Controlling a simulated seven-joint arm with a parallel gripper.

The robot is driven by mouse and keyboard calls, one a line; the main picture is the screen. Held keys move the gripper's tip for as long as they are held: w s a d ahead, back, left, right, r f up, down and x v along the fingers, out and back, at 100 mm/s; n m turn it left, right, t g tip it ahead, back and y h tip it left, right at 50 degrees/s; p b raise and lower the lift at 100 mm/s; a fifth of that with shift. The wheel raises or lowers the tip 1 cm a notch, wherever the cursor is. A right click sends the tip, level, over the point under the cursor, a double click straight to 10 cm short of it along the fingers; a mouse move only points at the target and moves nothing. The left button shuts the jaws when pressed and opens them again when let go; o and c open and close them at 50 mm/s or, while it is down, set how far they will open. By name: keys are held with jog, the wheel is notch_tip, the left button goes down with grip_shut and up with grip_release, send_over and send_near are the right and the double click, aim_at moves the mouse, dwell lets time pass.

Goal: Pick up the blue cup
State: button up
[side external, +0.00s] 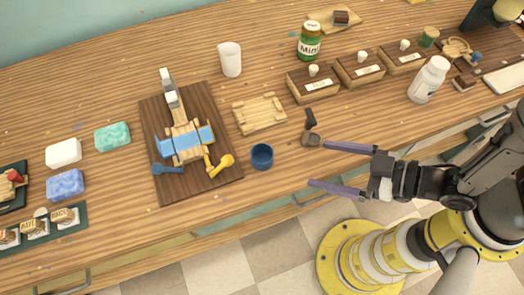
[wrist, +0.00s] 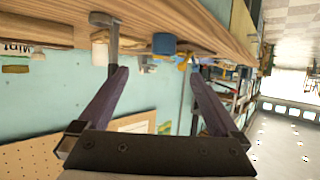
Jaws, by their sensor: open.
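The blue cup (side external: 262,157) stands upright on the wooden table near its front edge, right of a dark wooden board. In the wrist view the blue cup (wrist: 164,44) appears upside down at the table edge, beyond my fingers and between their tips. My gripper (side external: 330,166) is open, with its two purple fingers wide apart. It is empty and to the right of the cup, apart from it, around the table's front edge. The gripper also shows in the wrist view (wrist: 158,75).
The dark board (side external: 160,120) bears a wooden model with blue and yellow parts. A white cup (side external: 230,59), jar (side external: 309,41) and labelled boxes (side external: 313,84) stand farther back.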

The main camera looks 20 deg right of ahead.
aim_at(268, 157)
jog(key=x, duration=0.8)
jog(key=shift+a+f, duration=0.1)
jog(key=shift+a, duration=0.4)
jog(key=shift+f+x, duration=0.2)
jog(key=shift+x, duration=2.35)
jog(key=shift+s, duration=0.1)
jog(key=c, duration=1.4)
jog(key=shift+r, duration=0.1)
